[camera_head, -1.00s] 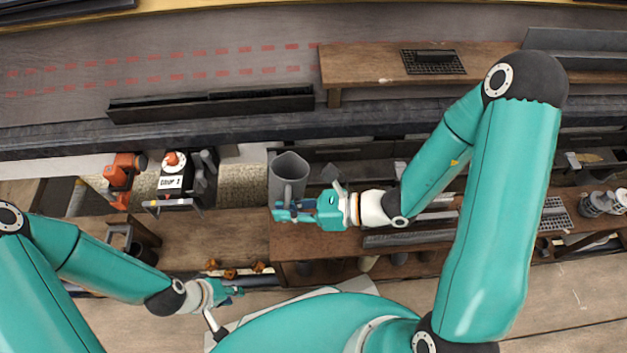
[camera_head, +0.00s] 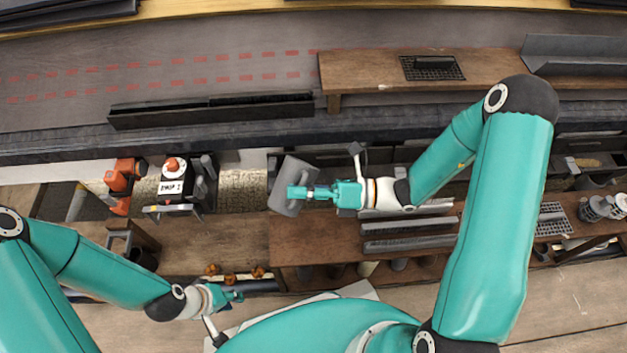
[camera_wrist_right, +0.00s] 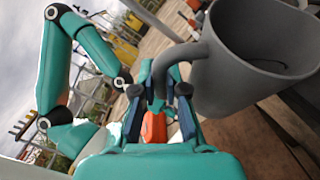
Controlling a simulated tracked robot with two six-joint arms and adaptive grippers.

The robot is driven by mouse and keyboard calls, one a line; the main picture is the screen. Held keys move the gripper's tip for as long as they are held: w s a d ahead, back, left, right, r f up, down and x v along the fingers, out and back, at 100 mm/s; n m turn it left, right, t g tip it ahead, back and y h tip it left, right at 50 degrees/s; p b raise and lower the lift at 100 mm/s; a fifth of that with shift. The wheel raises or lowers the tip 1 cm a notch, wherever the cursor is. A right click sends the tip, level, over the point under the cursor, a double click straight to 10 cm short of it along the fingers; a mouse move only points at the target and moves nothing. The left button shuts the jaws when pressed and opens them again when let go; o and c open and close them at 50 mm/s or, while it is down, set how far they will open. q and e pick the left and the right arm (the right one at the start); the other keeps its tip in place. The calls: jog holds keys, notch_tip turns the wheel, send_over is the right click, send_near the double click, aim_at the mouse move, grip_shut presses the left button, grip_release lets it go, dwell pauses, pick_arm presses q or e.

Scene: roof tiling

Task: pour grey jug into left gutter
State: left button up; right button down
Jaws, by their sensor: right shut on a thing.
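The grey jug (camera_head: 280,195) is held tilted at the front edge of the roof in the head view. My right gripper (camera_head: 300,192) is shut on its handle. The right wrist view shows the jug's wall and wide mouth (camera_wrist_right: 265,50) beside the fingers (camera_wrist_right: 160,95); I cannot tell what is inside. A short dark trough (camera_head: 210,110) lies on the left part of the roof, beyond the jug. A long dark channel (camera_head: 230,138) runs along the eave. I cannot tell which is the left gutter. My left gripper (camera_head: 236,297) is low at the left, apparently empty.
A black box with a white label (camera_head: 172,187) and an orange tool (camera_head: 122,180) stand left of the jug. A wooden bench (camera_head: 370,235) lies below it, with grey channel pieces (camera_head: 410,243). A raised plank with a black grate (camera_head: 432,68) and a grey trough (camera_head: 575,55) are at upper right.

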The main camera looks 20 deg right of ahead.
aim_at(312, 180)
jog(key=shift+w+d+m+t+b, duration=0.25)
jog(key=shift+m+t+b, duration=0.1)
jog(key=shift+m, duration=0.25)
jog(key=shift+w+d+r+m+y, duration=0.1)
jog(key=shift+d+r+m+y, duration=0.1)
jog(key=shift+r+m+y, duration=0.15)
jog(key=shift+w+d+r+m+y, duration=0.2)
jog(key=shift+d+r+m+y, duration=0.05)
jog(key=shift+r+m, duration=0.1)
jog(key=shift+w+d+t, duration=0.1)
jog(key=shift+d+t, duration=0.15)
jog(key=shift+d, duration=0.05)
jog(key=shift+d+f+m+b, duration=0.1)
jog(key=shift+d+m+b, duration=0.2)
jog(key=shift+b, duration=0.05)
jog(key=shift+s+d, duration=0.2)
jog(key=shift+d+m, duration=0.3)
jog(key=shift+d, duration=0.1)
jog(key=shift+d+f+m+t+y+b, duration=0.2)
jog(key=shift+m+t+y+b, duration=0.1)
jog(key=shift+b, duration=0.3)
